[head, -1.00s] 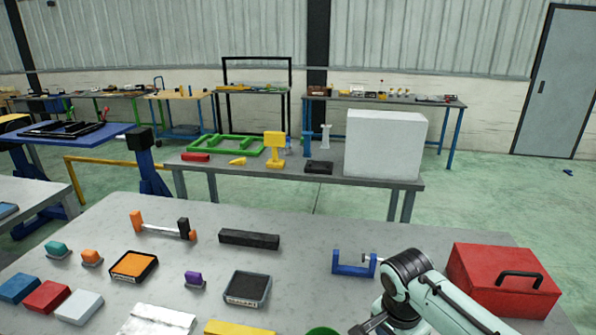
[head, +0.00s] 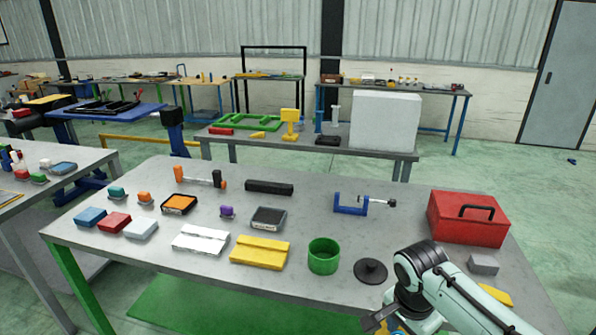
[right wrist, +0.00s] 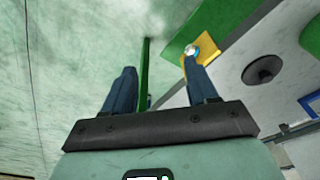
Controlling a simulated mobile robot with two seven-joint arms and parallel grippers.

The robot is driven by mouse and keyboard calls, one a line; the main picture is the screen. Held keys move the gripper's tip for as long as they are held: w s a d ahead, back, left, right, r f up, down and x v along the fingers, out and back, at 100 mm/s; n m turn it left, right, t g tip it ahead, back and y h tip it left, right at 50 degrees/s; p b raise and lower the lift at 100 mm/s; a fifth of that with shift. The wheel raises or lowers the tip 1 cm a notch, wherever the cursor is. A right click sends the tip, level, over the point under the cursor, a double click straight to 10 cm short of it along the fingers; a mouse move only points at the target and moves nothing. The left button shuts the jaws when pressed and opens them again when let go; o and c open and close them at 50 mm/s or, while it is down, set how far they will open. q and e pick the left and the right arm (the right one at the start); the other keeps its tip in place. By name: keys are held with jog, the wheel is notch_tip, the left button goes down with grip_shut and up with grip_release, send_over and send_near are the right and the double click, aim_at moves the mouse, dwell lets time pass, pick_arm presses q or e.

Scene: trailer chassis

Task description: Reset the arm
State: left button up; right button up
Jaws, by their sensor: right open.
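My right arm comes in at the lower right of the head view. Its gripper (head: 378,322) is low at the front edge of the grey table (head: 330,275), partly cut off by the frame. In the right wrist view the gripper (right wrist: 158,66) has its two blue fingers spread apart with nothing held between them. One fingertip overlaps a yellow piece (right wrist: 208,46) with a small round whitish part; I cannot tell whether they touch. My left gripper is not in view.
A green cup (head: 323,257), a dark round lid (head: 370,271), a red toolbox (head: 468,219) and a blue clamp (head: 350,204) are on the table. Yellow (head: 260,252) and white (head: 201,240) blocks lie left. Green floor lies open in front.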

jog(key=s+a+f+n+g+y, duration=0.1)
jog(key=a+f+n+y, duration=0.15)
jog(key=f, duration=1.15)
jog(key=s+a+f+n+g+y, duration=0.1)
jog(key=a+f+n, duration=0.25)
jog(key=f, duration=0.95)
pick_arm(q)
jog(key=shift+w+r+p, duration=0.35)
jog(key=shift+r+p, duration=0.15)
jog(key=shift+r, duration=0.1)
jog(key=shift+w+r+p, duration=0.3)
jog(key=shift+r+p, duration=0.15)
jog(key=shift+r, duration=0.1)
pick_arm(e)
jog(key=s+a+f+n+y, duration=0.1)
jog(key=s+f, duration=0.7)
jog(key=s, duration=0.3)
jog(key=s+a+f, duration=0.1)
jog(key=s+f, duration=0.8)
jog(key=s, duration=0.2)
jog(key=shift+s+a+n+y, duration=0.25)
jog(key=shift+s+n+y, duration=0.05)
jog(key=shift+n+y, duration=0.1)
